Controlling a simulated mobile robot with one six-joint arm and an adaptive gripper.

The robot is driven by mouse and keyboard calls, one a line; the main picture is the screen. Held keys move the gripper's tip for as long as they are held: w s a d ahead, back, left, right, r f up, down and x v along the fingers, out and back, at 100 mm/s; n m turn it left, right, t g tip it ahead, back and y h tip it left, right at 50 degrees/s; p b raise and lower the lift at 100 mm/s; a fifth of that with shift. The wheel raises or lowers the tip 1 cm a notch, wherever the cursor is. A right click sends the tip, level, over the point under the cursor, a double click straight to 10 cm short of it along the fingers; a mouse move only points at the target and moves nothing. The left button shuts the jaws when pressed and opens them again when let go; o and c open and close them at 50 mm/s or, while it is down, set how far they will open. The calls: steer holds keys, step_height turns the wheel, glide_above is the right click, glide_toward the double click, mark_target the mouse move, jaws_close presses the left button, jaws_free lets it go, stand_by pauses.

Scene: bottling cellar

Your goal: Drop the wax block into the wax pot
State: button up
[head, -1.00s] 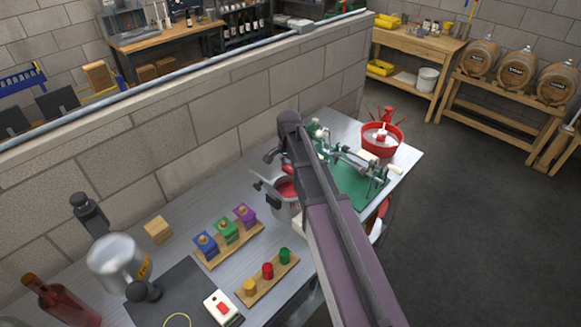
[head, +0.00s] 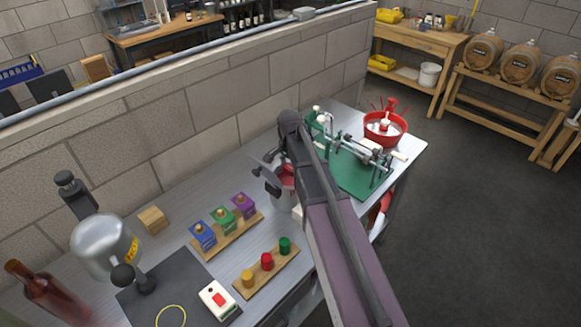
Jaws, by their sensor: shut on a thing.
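The wax pot (head: 284,201) is a grey pot on the metal bench, with red showing at its top. My arm covers its right side. My gripper (head: 268,180) is at the pot's upper left, partly hidden by my own wrist. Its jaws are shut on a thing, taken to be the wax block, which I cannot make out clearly. Whether the gripper is over the pot's opening or beside its rim is hard to tell.
Left of the pot, a wooden rack holds blue, green and purple boxes (head: 223,219). Another holds yellow, red and green pieces (head: 267,262). A silver jug (head: 101,246) and red bottle (head: 50,292) stand further left. A green-based machine (head: 357,180) and red bowl (head: 384,138) are right.

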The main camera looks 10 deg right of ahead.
steer(key=o, duration=0.9)
steer(key=shift+c, duration=0.2)
steer(key=shift+r, duration=0.1)
